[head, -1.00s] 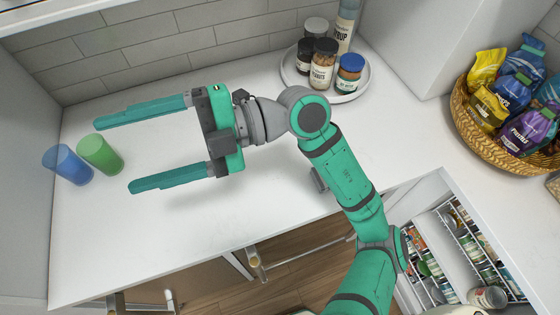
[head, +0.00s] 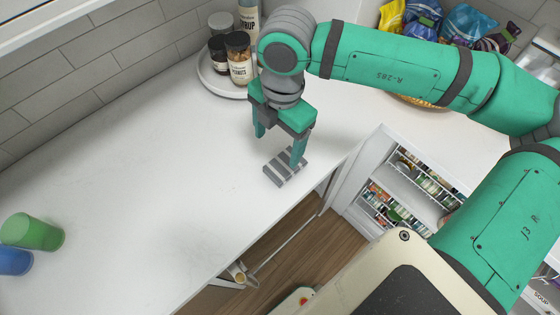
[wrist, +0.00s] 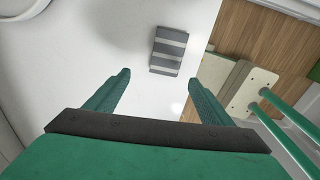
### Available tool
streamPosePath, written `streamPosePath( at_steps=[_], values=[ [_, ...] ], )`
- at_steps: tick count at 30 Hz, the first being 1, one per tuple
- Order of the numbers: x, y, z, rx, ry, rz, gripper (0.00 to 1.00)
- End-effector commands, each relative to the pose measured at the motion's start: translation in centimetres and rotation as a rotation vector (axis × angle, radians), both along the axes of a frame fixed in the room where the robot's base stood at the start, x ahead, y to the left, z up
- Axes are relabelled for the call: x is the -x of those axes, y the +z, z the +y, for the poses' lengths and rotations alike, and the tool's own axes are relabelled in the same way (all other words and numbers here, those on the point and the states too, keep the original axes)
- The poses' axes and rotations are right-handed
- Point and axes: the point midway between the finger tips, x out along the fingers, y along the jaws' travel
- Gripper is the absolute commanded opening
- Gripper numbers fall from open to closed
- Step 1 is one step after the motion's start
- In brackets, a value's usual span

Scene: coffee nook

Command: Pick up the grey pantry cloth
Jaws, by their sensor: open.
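The grey pantry cloth (head: 283,169) is a small folded cloth with grey and white stripes, lying flat on the white counter near its front edge. In the wrist view the cloth (wrist: 168,50) lies beyond the fingertips, a little right of the middle between them. My gripper (head: 279,150) points down over the counter by the cloth, one finger at its right end and the other to the left and behind. In the wrist view my gripper (wrist: 158,82) has its fingers wide apart with nothing between them. Exact height above the cloth is hard to tell.
A round white tray (head: 213,88) with jars (head: 238,62) stands behind my gripper. A green cup (head: 35,232) and a blue cup (head: 14,262) are at the left. A pantry drawer (head: 385,160) stands open at the right. The middle counter (head: 130,180) is clear.

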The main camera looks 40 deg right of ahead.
Motion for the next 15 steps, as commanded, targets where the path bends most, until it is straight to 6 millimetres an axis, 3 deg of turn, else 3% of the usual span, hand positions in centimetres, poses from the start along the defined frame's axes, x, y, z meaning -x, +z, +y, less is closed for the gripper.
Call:
streamPosePath(
  at_steps=[4,15],
  values=[
    [1.0,-0.2,-2.1,0.055,-0.051,0.027,0.75],
    [1.1,-4.9,-2.2,0.058,-0.056,0.029,0.75]
  ],
)
